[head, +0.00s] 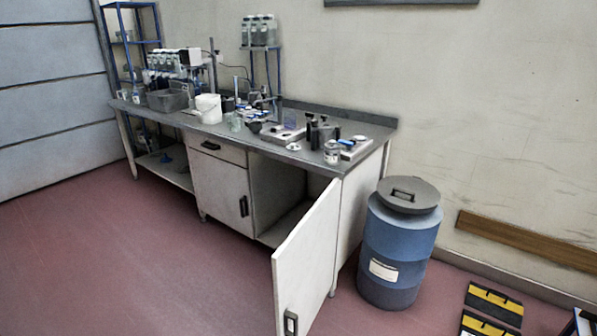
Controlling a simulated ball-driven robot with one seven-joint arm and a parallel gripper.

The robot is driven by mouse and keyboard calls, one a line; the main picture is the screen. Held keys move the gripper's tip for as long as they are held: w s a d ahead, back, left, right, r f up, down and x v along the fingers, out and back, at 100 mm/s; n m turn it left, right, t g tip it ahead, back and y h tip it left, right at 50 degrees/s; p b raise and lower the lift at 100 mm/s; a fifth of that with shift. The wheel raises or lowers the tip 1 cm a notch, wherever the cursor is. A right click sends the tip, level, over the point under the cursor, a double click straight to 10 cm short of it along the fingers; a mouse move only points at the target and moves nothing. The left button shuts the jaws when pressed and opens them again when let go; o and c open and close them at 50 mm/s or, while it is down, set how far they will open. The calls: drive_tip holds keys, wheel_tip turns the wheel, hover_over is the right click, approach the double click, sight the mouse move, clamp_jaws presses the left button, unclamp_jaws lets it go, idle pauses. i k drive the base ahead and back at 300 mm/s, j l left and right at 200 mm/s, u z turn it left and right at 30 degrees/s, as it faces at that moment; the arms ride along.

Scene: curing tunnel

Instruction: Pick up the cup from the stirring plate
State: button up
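A low flat device that looks like a stirring plate (354,150) lies at the right end of the workbench. A small clear cup or jar (332,153) stands at its left, near the bench's front edge; I cannot tell whether it is on the plate or beside it. A second flat, pale device (283,134) lies farther left with dark objects on and around it. The vessels are too small to tell which is the task's cup. My gripper is not in view.
The workbench (385,134) is crowded, with a white bucket (208,108) and grey bin (168,101) farther left. A cabinet door (308,262) stands open into the floor space before the bench. A blue barrel (398,245) stands right of it. The red floor at left is clear.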

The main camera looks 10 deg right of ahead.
sight(290, 117)
drive_tip(key=i+j+u, duration=0.55)
drive_tip(key=i+u, duration=0.15)
drive_tip(key=i, duration=0.25)
drive_tip(key=i+j+u, duration=0.15)
drive_tip(key=i+u, duration=0.2)
drive_tip(key=i+j, duration=0.15)
drive_tip(key=i, duration=0.8)
drive_tip(key=i+j+u, duration=0.1)
drive_tip(key=i, duration=0.8)
drive_tip(key=i+l+z, duration=0.1)
drive_tip(key=i+z, duration=0.25)
drive_tip(key=i, duration=0.2)
drive_tip(key=i+j+z, duration=0.1)
drive_tip(key=i+z, duration=0.25)
drive_tip(key=i, duration=0.2)
drive_tip(key=i+j+z, duration=0.2)
drive_tip(key=i+z, duration=0.15)
drive_tip(key=i, duration=0.2)
drive_tip(key=i+z, duration=0.2)
drive_tip(key=z, duration=0.2)
drive_tip(key=i+j+z, duration=0.1)
drive_tip(key=z, duration=0.3)
drive_tip(key=i+j+z, duration=0.15)
drive_tip(key=z, duration=0.25)
drive_tip(key=i+j+z, duration=0.2)
drive_tip(key=z, duration=0.2)
